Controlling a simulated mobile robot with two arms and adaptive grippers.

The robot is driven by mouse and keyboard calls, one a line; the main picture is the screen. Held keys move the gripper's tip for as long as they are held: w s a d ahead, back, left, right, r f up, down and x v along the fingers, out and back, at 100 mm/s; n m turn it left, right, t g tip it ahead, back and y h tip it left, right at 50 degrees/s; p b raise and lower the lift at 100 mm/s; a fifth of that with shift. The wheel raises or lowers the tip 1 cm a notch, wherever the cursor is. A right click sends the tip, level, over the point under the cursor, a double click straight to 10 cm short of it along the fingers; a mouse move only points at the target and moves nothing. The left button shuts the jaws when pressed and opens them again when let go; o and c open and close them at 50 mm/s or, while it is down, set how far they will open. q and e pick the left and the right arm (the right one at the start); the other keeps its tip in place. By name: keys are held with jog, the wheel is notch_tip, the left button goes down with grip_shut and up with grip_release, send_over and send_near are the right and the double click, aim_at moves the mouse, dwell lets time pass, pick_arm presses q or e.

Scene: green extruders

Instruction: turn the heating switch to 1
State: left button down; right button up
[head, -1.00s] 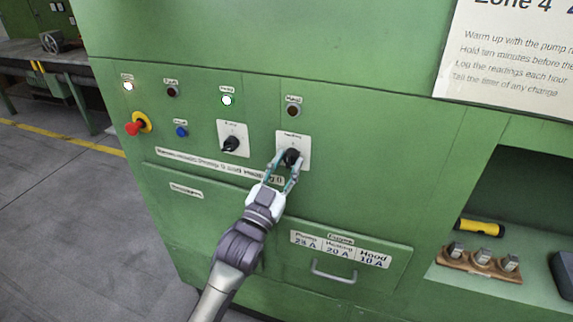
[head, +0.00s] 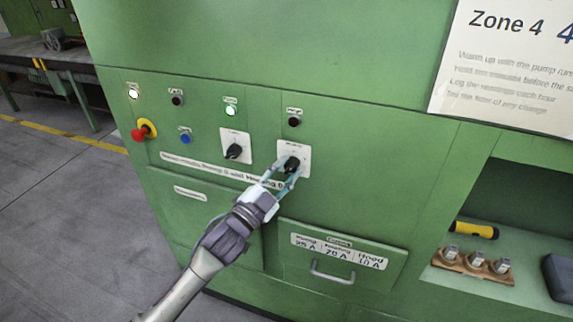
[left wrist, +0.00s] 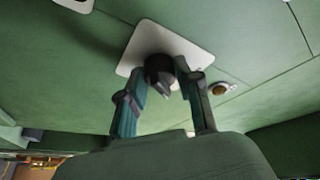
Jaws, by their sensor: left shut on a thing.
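The heating switch (head: 291,163) is a black rotary knob on a white square plate, the right one of two on the green panel. Its label is too blurred to read, and so is its exact setting. My left gripper (head: 287,169) has its two teal fingers on either side of the knob, shut on it. In the left wrist view, the black knob (left wrist: 159,70) sits between the fingertips of my gripper (left wrist: 166,76), in front of the white plate. My right gripper is not in view.
A similar black switch (head: 234,151) is to the left. A red emergency button (head: 140,133), a blue button (head: 185,139) and several lamps are nearby. Below is a drawer (head: 340,255) with a handle. A shelf at right holds a yellow torch (head: 474,230).

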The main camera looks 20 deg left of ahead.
pick_arm(q)
jog(key=m+p, duration=0.1)
jog(key=m+g+p, duration=0.1)
jog(key=m, duration=0.1)
jog(key=m+p, duration=0.1)
jog(key=shift+a+r+m+g+h, duration=0.1)
jog(key=shift+r+m+g+h, duration=0.2)
jog(key=shift+g+h, duration=0.1)
jog(key=shift+f+m+g+p, duration=0.1)
jog(key=shift+m+g+p, duration=0.3)
jog(key=shift+m+p, duration=0.5)
jog(key=c, duration=0.8)
grip_release()
jog(key=shift+s, duration=0.2)
jog(key=v, duration=1.1)
jog(key=shift+s+a, duration=0.2)
jog(key=shift+s, duration=0.1)
